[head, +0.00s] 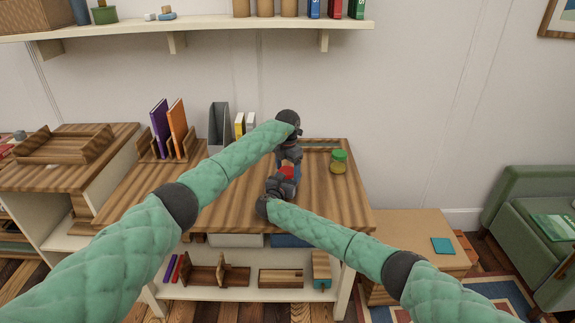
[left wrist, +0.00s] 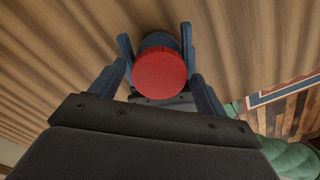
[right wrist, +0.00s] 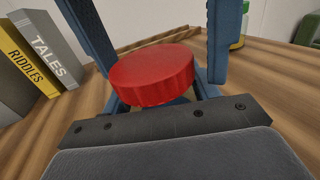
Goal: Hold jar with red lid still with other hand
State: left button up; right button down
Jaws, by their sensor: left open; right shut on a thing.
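The jar's red lid (head: 287,172) shows between my two grippers on the striped wooden top; its body is mostly hidden. My left gripper (head: 289,163) reaches it from behind, jaws open. In the left wrist view, its blue fingers stand on either side of the red lid (left wrist: 159,73), seen almost face-on. My right gripper (head: 282,179) comes from the front and is shut on the jar. In the right wrist view, the red lid (right wrist: 152,75) sits close above its palm, hiding the grip; blue fingers rise either side.
A jar with a green lid (head: 338,161) and yellow contents stands right of the grippers. Behind at left are grey and yellow books (head: 245,125), a grey file holder (head: 219,121) and a wooden rack with purple and orange books (head: 168,130).

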pick_arm(q)
jog(key=c, duration=1)
jog(key=n, duration=1.3)
jog(key=o, duration=1.1)
jog(key=shift+a, duration=0.1)
jog(key=shift+w+r, duration=0.1)
